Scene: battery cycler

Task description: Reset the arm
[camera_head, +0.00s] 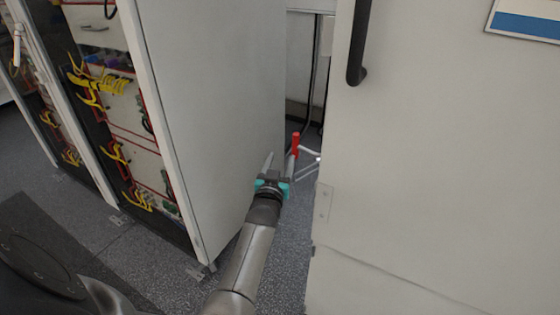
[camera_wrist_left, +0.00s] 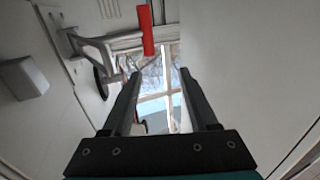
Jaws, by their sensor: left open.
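My left gripper (camera_head: 279,163) reaches forward between the cabinets in the head view. In the left wrist view its two dark fingers (camera_wrist_left: 161,88) are spread apart, with nothing held between them. A red-gripped metal handle (camera_head: 295,146) stands just beyond the fingers in the head view, partly covered by the gripper. In the left wrist view the red grip (camera_wrist_left: 146,30) lies ahead of the fingertips and looks apart from them. My right gripper is not in view.
A tall grey cabinet panel (camera_head: 215,110) stands left of my left arm, beside racks with yellow cables (camera_head: 105,85). A large white cabinet (camera_head: 440,160) with a dark handle (camera_head: 357,45) is close on the right. The gap between has speckled floor (camera_head: 285,245).

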